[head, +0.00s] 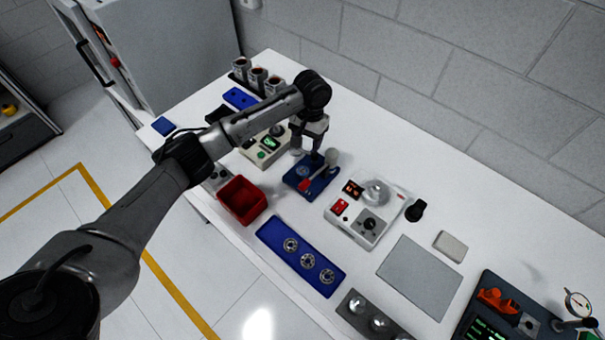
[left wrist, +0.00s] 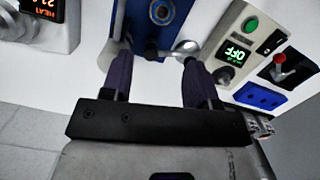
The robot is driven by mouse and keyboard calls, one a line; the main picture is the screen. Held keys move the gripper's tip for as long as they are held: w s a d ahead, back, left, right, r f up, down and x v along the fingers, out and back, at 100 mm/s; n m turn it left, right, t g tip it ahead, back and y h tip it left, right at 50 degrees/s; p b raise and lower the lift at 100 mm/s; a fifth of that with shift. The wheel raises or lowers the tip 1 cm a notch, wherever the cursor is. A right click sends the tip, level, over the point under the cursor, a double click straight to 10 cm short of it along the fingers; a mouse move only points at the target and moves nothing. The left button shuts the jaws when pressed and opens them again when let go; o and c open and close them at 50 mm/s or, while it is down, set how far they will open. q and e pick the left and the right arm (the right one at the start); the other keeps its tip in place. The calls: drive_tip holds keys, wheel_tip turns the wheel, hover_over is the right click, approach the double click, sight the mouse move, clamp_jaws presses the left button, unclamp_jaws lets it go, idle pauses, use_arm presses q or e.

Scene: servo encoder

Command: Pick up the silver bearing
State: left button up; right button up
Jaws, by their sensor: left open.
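Three silver bearings (head: 308,261) lie in a row on a blue tray (head: 271,233) near the table's front edge in the head view. A blue fixture (head: 322,186) with a red lever and a pale round knob stands farther back. My right gripper is not visible.
A red bin (head: 242,200) stands left of the blue tray. A white device with a dial (head: 366,212) is right of the fixture, and a device with a green display (head: 266,148) is left of it. A grey flat pad (head: 420,277) lies farther right. Little table is free around the gripper.

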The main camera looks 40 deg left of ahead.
use_arm(q)
hover_over(302, 171)
drive_tip(key=w, duration=0.1)
drive_tip(key=f, duration=0.6)
drive_tip(key=shift+w+d+f, duration=0.1)
drive_tip(key=shift+d+f, duration=0.1)
drive_tip(key=shift+f, duration=0.15)
drive_tip(key=shift+s+f+b, duration=0.1)
drive_tip(key=shift+s+f, duration=0.1)
drive_tip(key=shift+f, duration=0.7)
drive_tip(key=shift+s+f+b, duration=0.15)
drive_tip(key=shift+f, duration=0.7)
drive_tip(key=shift+s+f+b, duration=0.1)
drive_tip(key=shift+s+f, duration=0.1)
drive_tip(key=shift+f, duration=0.7)
drive_tip(key=shift+a, duration=0.1)
drive_tip(key=c, duration=0.7)
